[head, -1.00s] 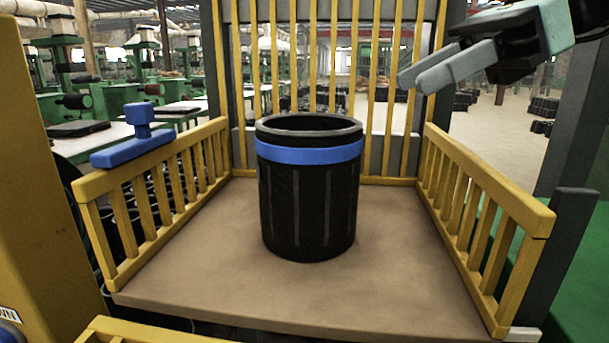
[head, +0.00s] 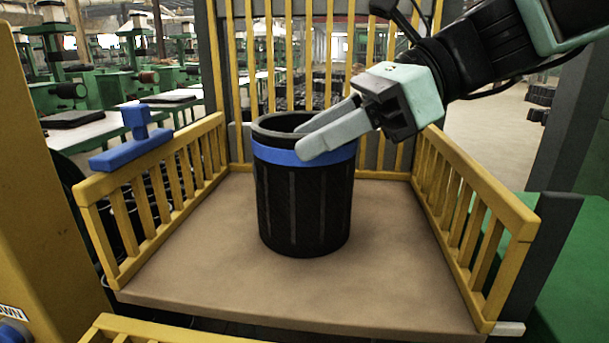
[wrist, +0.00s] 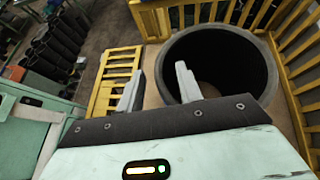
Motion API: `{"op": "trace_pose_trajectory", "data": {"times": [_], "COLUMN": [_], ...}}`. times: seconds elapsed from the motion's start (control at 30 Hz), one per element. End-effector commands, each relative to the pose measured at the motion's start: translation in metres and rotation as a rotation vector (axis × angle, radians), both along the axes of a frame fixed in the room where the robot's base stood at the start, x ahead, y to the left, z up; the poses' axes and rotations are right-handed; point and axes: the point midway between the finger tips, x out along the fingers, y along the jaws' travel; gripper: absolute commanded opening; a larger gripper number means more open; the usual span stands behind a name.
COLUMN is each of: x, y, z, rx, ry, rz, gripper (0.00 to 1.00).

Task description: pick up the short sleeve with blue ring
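The short sleeve is a black open-topped tube with a blue ring (head: 302,205) just below its rim. It stands upright in the middle of the brown platform. My gripper (head: 302,138) is open, with two pale fingers apart, coming from the upper right. In the head view the near fingertip overlaps the blue ring and the far one crosses the sleeve's mouth. In the wrist view the sleeve (wrist: 262,72) shows as a round black opening. One finger lies over the opening there and the other left of its rim. Contact cannot be told.
The brown platform (head: 200,270) is fenced by a left yellow rail (head: 160,170), a right yellow rail (head: 470,190) and tall yellow bars behind. A blue T-shaped piece (head: 135,140) sits on the left rail. The platform around the sleeve is clear.

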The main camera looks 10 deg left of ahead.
Motion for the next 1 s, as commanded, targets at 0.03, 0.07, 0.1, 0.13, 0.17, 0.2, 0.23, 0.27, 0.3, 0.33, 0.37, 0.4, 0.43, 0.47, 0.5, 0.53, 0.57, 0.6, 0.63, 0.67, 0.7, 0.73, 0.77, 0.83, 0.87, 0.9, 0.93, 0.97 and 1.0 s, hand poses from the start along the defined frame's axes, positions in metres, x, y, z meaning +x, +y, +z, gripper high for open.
{"op": "trace_pose_trajectory", "data": {"times": [0.03, 0.07, 0.1, 0.13, 0.17, 0.2, 0.23, 0.27, 0.3, 0.33, 0.37, 0.4, 0.43, 0.47, 0.5, 0.53, 0.57, 0.6, 0.63, 0.67, 0.7, 0.73, 0.77, 0.83, 0.87, 0.9, 0.93, 0.97, 1.0], "x": [0.0, 0.0002, 0.0002, 0.0002, 0.0002, 0.0002, 0.0002, 0.0003, 0.0002, 0.0002, 0.0002, 0.0001, 0.0, 0.0, -0.0001, -0.0001, -0.0002, -0.0002, -0.0002, -0.0002, -0.0003, -0.0003, -0.0003, -0.0003, -0.0003, -0.0003, -0.0003, -0.0003, -0.0003], "y": [0.0003, 0.0002, 0.0001, 0.0001, 0.0, 0.0, 0.0, 0.0, -0.0001, -0.0001, -0.0001, 0.0, -0.0001, -0.0001, 0.0, -0.0001, -0.0001, -0.0001, -0.0001, -0.0001, -0.0001, -0.0001, -0.0001, -0.0002, -0.0001, -0.0002, -0.0002, -0.0002, -0.0002], "z": [-0.0004, -0.0003, -0.0004, -0.0004, -0.0003, -0.0002, -0.0002, -0.0002, -0.0003, -0.0003, -0.0003, -0.0003, -0.0004, -0.0004, -0.0004, -0.0005, -0.0005, -0.0005, -0.0007, -0.0007, -0.0007, -0.0008, -0.0008, -0.0008, -0.0009, -0.001, -0.001, -0.001, -0.0011], "rx": [0.0, 0.0, 0.0, 0.0, 0.0, 0.0, 0.0, 0.0, 0.0, 0.0, 0.0, 0.0, 0.0, 0.0, 0.0, 0.0, 0.0, 0.0, -0.001, -0.001, -0.001, -0.001, -0.001, -0.001, -0.001, -0.002, -0.002, -0.002, -0.002], "ry": [0.0, 0.0, 0.0, 0.0, 0.0, 0.0, 0.0, 0.0, 0.0, 0.0, 0.0, 0.0, 0.001, 0.001, 0.001, 0.001, 0.001, 0.001, 0.002, 0.002, 0.003, 0.003, 0.003, 0.003, 0.003, 0.002, 0.002, 0.002, 0.002], "rz": [0.0, -0.001, -0.001, -0.001, -0.001, -0.001, -0.001, -0.001, 0.0, 0.0, 0.0, 0.0, 0.0, 0.0, 0.0, 0.0, 0.0, 0.0, 0.0, 0.0, 0.001, 0.001, 0.001, 0.001, 0.001, 0.001, 0.001, 0.001, 0.001], "gripper": [0.35, 0.35, 0.35, 0.35, 0.35, 0.27, 0.19, 0.1, 0.0, 0.0, 0.0, 0.0, 0.0, 0.0, 0.0, 0.0, 0.0, 0.0, 0.0, 0.0, 0.0, 0.0, 0.0, 0.0, 0.0, 0.0, 0.0, 0.0, 0.0]}}
